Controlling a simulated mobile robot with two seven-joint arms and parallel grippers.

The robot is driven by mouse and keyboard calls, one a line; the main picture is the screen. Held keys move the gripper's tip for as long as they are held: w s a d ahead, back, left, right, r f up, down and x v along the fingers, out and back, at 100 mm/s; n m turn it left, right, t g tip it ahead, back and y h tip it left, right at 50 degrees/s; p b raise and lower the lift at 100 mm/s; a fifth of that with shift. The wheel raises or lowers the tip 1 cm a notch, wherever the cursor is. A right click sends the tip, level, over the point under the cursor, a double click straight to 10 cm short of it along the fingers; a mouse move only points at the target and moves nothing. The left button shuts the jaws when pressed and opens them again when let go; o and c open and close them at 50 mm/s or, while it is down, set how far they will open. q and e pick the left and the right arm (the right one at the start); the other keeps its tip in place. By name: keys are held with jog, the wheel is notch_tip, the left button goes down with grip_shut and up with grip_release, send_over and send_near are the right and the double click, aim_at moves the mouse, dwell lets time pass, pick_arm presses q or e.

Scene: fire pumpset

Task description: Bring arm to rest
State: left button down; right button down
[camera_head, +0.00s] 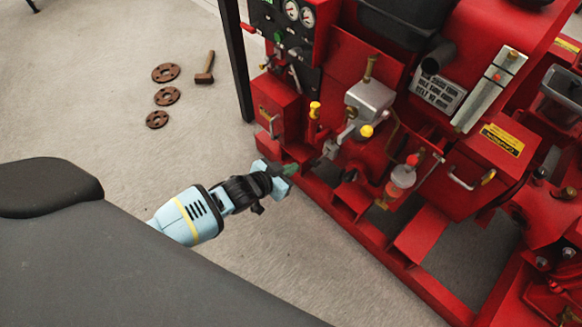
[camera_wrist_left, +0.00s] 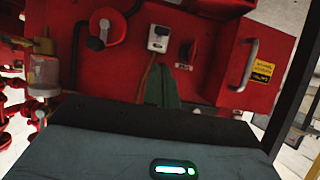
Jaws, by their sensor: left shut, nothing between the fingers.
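My left arm comes in from the left in the head view, over the dark edge of my own body. My left gripper (camera_head: 288,170) is shut and empty. Its tips are close to the lower front side of the red pumpset (camera_head: 410,245), near the frame rail. I cannot tell whether they touch it. In the left wrist view, the dark green gripper tip (camera_wrist_left: 166,88) points at a red panel (camera_wrist_left: 215,55) with a handle. My right gripper is not in view.
A grey metal box (camera_head: 370,98) with a yellow knob and a red-topped clear cup (camera_head: 403,176) stick out from the pumpset near my gripper. Rusty flanges (camera_head: 167,96) and a hammer (camera_head: 205,70) lie on the floor behind. The floor left of the pumpset is mostly clear.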

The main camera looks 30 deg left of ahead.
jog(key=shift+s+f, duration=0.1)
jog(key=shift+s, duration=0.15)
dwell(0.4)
